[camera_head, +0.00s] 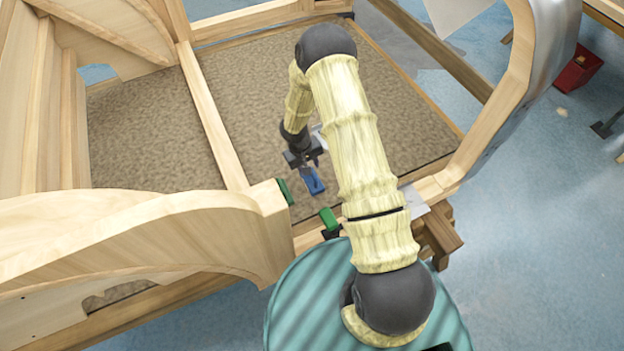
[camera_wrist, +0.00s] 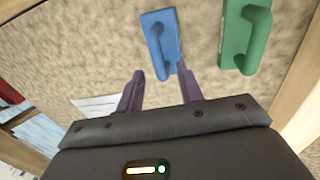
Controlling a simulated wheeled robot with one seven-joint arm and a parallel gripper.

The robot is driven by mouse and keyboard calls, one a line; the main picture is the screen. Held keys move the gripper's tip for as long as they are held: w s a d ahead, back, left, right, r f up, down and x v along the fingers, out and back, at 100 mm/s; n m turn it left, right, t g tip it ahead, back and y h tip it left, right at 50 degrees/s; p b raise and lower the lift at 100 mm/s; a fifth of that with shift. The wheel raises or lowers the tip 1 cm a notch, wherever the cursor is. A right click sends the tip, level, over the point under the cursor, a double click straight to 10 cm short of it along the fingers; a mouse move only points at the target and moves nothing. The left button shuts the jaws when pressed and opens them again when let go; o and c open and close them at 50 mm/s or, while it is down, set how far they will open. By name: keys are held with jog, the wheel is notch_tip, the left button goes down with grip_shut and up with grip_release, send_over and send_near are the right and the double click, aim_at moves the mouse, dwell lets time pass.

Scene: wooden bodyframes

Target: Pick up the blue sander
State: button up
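The blue sander (camera_head: 313,182) lies on the brown carpet-like floor panel inside the wooden frame. In the wrist view the blue sander (camera_wrist: 160,42) lies just beyond my fingertips, its raised handle facing up.
A green sander (camera_wrist: 246,38) lies right of the blue one; green pieces (camera_head: 285,191) and (camera_head: 329,219) show in the head view. Wooden beams (camera_head: 212,115) enclose the panel. A white sheet (camera_wrist: 97,106) lies left of my fingers. A red bin (camera_head: 578,70) stands far right.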

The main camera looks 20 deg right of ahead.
jog(key=shift+w+d+f+p, duration=0.1)
jog(key=shift+d+f+p, duration=0.15)
jog(key=shift+f, duration=0.75)
jog(key=shift+w+d+f+p, duration=0.1)
jog(key=shift+f+p, duration=0.1)
jog(key=shift+f, duration=0.75)
jog(key=shift+c, duration=0.3)
grip_shut()
